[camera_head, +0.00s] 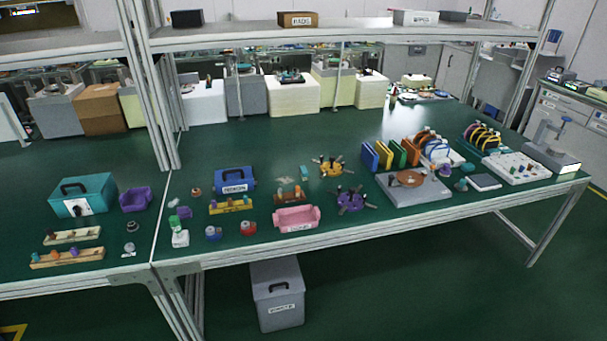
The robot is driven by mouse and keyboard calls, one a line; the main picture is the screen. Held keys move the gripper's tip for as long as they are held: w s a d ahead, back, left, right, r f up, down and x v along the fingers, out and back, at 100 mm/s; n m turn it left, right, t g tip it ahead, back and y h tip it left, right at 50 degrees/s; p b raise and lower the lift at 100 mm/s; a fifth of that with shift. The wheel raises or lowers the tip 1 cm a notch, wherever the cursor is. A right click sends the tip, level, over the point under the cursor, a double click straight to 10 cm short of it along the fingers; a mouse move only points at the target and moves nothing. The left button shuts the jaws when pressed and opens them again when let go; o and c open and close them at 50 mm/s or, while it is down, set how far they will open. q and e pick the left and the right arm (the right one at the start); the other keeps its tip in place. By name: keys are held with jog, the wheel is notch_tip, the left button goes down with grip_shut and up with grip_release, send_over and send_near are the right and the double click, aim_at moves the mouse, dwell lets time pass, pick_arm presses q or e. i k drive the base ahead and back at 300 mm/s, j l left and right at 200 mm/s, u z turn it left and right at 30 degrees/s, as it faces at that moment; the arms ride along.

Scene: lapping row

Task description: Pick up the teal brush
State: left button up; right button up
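I cannot pick out the teal brush for certain at this size. A small teal upright piece (305,173) stands on the green bench top, behind the pink tray and left of a yellow spoked holder. Neither of my grippers is in view, and nothing is seen being held.
The green bench (270,150) carries a teal toolbox (83,195), a blue box (234,180), a pink tray (297,218), a purple spoked holder (351,201) and a grey plate (413,191). A grey waste bin (277,295) stands below. Metal posts and a shelf rise behind.

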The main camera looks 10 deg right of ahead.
aim_at(304, 172)
jog(key=l+u, duration=0.1)
jog(key=u, duration=0.55)
jog(key=i+l+u, duration=0.15)
jog(key=l+u, duration=0.2)
jog(key=l, duration=0.15)
jog(key=l+u, duration=0.65)
jog(key=l, duration=1.5)
jog(key=i+l, duration=0.1)
jog(key=l, duration=0.45)
jog(key=i+l, duration=0.25)
jog(key=u, duration=0.05)
